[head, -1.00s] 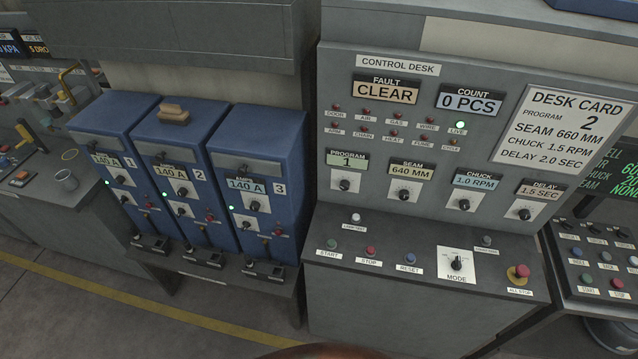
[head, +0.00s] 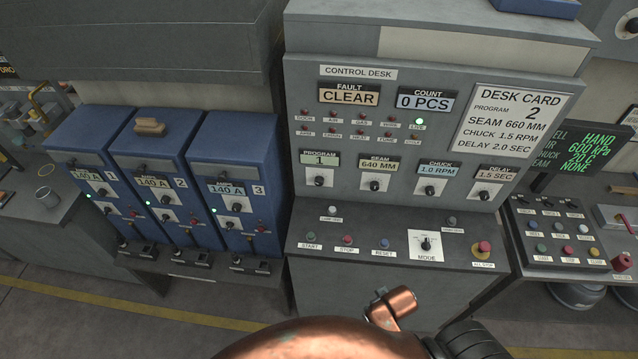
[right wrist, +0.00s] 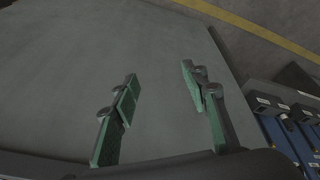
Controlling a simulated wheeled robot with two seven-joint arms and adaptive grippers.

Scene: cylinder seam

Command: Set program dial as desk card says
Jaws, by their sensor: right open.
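The program dial (head: 319,181) is a dark knob on the control desk panel, under a PROGRAM display (head: 320,159) that reads 1. The desk card (head: 513,121) at the panel's right reads program 2, seam 660 mm, chuck 1.5 rpm, delay 2.0 sec. The other displays read seam 640 mm, chuck 1.0 rpm, delay 1.5 sec. My right gripper (right wrist: 160,88) is open and empty in the right wrist view, its green-padded fingers apart in front of a plain grey surface. It is away from the dial. My left gripper is not in view.
Seam (head: 375,186), chuck (head: 428,190) and delay (head: 486,194) dials sit in a row right of the program dial. Below are desk buttons, a mode switch (head: 426,244) and a red all-stop (head: 482,248). Blue power units (head: 240,150) stand at left. Floor in front is clear.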

